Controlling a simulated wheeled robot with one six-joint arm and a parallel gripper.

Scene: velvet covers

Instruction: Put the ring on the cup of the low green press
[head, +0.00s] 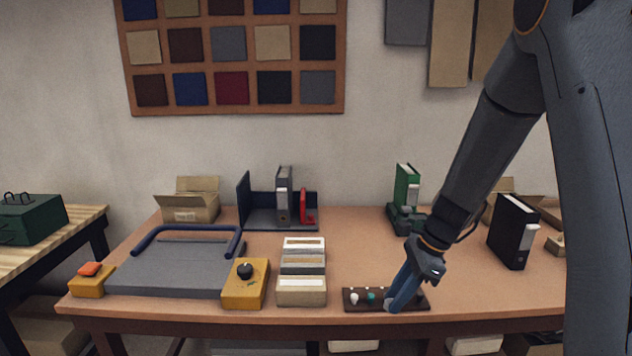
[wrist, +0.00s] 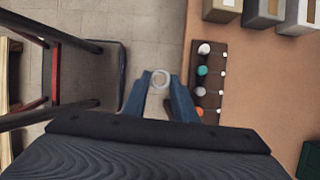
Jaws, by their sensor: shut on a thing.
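My gripper (head: 392,303) is low at the front edge of the table, in front of a dark strip with small coloured knobs. In the wrist view my gripper (wrist: 160,80) is shut on a pale ring (wrist: 159,78), held between the blue fingertips. The ring is too small to make out surely in the head view. A low dark green press (head: 406,219) stands at the back right of the table, in front of a green binder. Its cup is too small to tell apart. A dark green corner (wrist: 312,160) shows at the wrist view's lower right; I cannot tell what it is.
The dark strip (head: 353,306) has white, teal and orange knobs. Small boxes (head: 302,290), a yellow block with a black knob (head: 245,290) and a grey board (head: 170,275) lie left. A black binder (head: 508,232) stands right. The middle of the table is clear.

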